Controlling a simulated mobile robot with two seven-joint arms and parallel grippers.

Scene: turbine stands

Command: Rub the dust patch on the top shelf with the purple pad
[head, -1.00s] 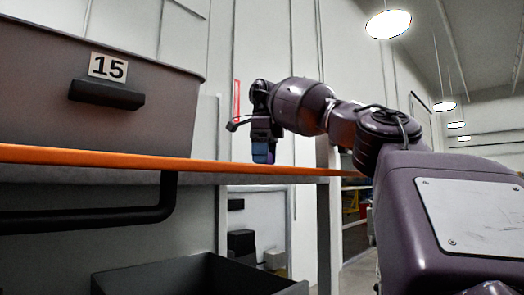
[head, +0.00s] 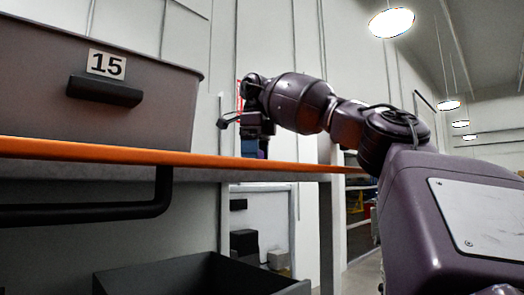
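The top shelf (head: 205,159) shows almost edge-on as an orange strip across the head view. Its upper surface is hardly visible, and I cannot see the dust patch. My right gripper (head: 261,146) points down over the shelf near its right end. My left gripper is out of view.
A large grey bin (head: 150,115) marked 15, with a black handle, stands on the shelf at left. A dark open bin (head: 190,276) sits below. A grey post (head: 325,220) supports the shelf's right end.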

